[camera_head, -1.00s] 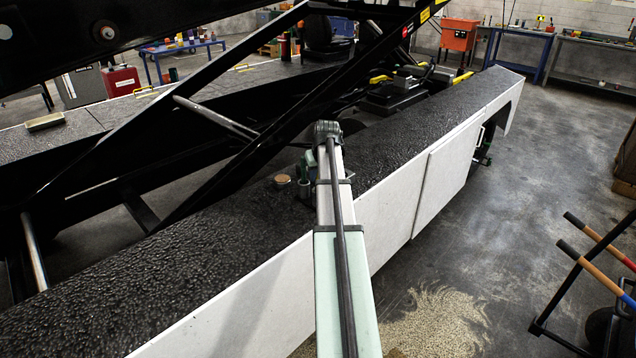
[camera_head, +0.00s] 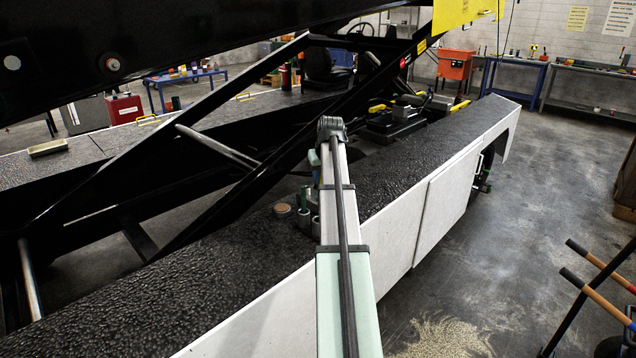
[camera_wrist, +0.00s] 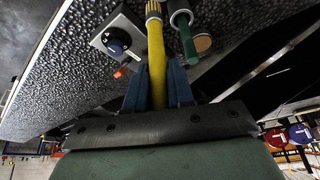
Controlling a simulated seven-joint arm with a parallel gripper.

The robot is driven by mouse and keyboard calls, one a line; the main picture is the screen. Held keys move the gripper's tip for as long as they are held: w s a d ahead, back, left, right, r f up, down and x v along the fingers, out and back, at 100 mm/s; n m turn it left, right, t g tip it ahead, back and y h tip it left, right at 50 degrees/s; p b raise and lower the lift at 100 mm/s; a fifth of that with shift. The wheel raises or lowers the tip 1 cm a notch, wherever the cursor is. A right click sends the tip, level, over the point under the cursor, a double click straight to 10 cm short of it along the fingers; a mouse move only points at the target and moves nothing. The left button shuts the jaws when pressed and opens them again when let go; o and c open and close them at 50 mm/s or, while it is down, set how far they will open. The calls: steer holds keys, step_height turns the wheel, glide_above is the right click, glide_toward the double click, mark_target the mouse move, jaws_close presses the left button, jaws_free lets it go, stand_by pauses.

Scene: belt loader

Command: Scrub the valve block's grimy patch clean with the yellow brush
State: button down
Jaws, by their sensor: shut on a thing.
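In the wrist view, my gripper (camera_wrist: 160,92) is shut on the yellow brush (camera_wrist: 156,60), its blue fingers on either side of the handle. The brush's ribbed, brownish-yellow end (camera_wrist: 153,8) points to the top edge, where the view cuts off. Left of the brush is a grey block with a dark dial (camera_wrist: 117,40), seemingly the valve block (camera_wrist: 134,28). A small orange-red part (camera_wrist: 119,73) shows below it. I cannot make out the grimy patch or tell whether the brush touches the block. In the head view my own arm mostly hides the gripper and the block.
A green-handled tool (camera_wrist: 188,42) stands in a grey holder right of the brush, beside a tan disc (camera_wrist: 203,42). The disc also shows on the rough black deck in the head view (camera_head: 282,209).

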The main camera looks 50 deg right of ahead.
steer(key=w+d+r, duration=0.2)
steer(key=w+d, duration=0.7)
steer(key=d, duration=0.1)
steer(key=shift+w+a+x, duration=0.45)
steer(key=shift+a+x, duration=0.3)
steer(key=shift+x, duration=3.65)
steer(key=s+d+v, duration=0.1)
steer(key=v, duration=0.8)
steer(key=shift+d, duration=0.4)
steer(key=shift+f, duration=0.25)
